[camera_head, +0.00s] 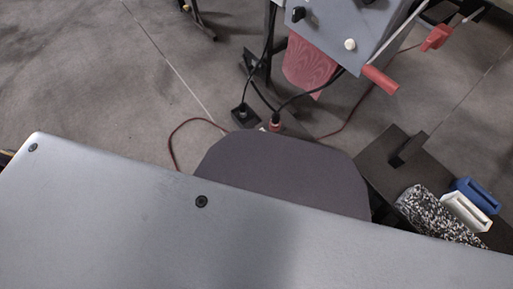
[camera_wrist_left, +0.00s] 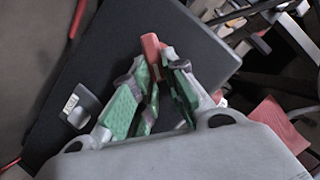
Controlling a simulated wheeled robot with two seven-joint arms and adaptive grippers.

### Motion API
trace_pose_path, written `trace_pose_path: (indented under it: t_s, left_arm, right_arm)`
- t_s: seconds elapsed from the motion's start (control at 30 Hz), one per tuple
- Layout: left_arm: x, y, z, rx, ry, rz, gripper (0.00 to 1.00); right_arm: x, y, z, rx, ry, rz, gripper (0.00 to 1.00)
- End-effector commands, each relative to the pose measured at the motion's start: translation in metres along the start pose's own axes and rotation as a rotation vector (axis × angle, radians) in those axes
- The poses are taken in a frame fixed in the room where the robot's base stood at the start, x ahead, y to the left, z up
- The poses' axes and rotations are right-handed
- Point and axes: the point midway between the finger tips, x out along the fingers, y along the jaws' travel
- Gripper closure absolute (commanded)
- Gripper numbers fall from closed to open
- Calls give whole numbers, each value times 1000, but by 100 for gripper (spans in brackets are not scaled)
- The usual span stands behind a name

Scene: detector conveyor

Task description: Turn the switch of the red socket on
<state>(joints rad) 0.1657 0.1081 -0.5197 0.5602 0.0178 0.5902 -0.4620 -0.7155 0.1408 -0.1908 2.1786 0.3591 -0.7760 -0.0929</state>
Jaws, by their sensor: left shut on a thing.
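A small red piece (camera_head: 276,123) with a black cable sits on the floor in the head view, probably the red socket or its plug; its switch cannot be made out. In the left wrist view my left gripper (camera_wrist_left: 159,66) has green pads and is shut on a red piece (camera_wrist_left: 151,44) that sticks up between its fingertips. A flat black panel (camera_wrist_left: 185,30) lies behind the fingers. A small dark block with a white label (camera_wrist_left: 71,104) is on the panel left of the fingers. My right gripper is in neither view.
A grey machine with knobs (camera_head: 340,30) and a red handle (camera_head: 380,79) stands at the top. A black plug block (camera_head: 241,116) is left of the red piece. A dark stand (camera_head: 390,178) is at right, near a speckled cylinder and blue and white holders.

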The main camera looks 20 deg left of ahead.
Motion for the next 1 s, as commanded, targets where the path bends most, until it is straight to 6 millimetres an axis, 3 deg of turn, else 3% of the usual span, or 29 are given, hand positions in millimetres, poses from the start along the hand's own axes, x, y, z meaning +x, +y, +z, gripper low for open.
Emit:
trace_pose_path:
  t_s: [0.53,0.57,0.7,1.0]
  left_arm:
    - [0,1,1,21,-1,-7,100]
    - [0,1,1,21,-1,-7,83]
    - [0,1,0,21,-1,-7,65]
    - [0,1,0,21,0,-8,64]
  right_arm:
    - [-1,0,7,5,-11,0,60]
    - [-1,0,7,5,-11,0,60]
    - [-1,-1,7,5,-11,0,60]
    - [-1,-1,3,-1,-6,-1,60]
